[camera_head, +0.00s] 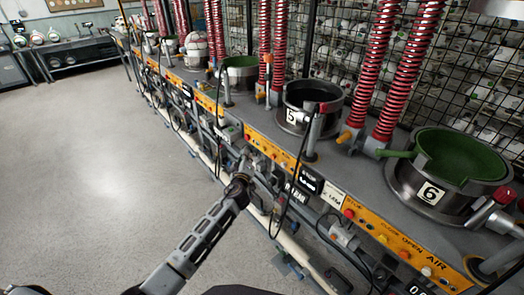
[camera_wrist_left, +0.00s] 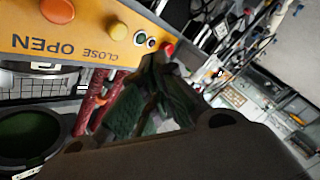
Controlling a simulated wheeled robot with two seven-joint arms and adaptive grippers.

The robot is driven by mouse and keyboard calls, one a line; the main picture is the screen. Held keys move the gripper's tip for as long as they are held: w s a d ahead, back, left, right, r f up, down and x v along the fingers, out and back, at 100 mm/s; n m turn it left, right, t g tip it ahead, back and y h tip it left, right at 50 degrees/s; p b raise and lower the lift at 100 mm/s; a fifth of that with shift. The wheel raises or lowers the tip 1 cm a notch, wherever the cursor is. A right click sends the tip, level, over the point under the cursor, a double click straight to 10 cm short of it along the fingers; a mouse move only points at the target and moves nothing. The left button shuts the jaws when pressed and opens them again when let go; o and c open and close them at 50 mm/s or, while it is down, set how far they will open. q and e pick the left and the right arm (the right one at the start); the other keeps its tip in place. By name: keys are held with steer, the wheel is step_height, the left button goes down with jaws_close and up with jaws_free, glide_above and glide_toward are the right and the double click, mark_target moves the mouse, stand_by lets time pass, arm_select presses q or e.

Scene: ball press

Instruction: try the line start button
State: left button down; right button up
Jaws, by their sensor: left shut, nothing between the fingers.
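My left gripper (camera_head: 246,163) is in front of the long press line, near an orange control panel (camera_head: 268,150). In the left wrist view its dark fingers (camera_wrist_left: 155,62) are shut and empty. A yellow button (camera_wrist_left: 118,31) and an orange button (camera_wrist_left: 57,10) are farther left on the panel. I cannot tell whether the tips touch anything. No line start label is readable. My right gripper is out of view.
Presses with round pots, one marked 5 (camera_head: 310,105) and one marked 6 (camera_head: 445,175), stand along the grey bench with red springs (camera_head: 405,65). Cables (camera_head: 300,165) hang along its front. The concrete floor (camera_head: 105,170) at left is clear.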

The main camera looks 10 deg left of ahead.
mark_target(263, 149)
arm_select(q)
steer(key=w+d+b, duration=0.2)
steer(key=w, duration=0.1)
steer(key=shift+d, duration=0.2)
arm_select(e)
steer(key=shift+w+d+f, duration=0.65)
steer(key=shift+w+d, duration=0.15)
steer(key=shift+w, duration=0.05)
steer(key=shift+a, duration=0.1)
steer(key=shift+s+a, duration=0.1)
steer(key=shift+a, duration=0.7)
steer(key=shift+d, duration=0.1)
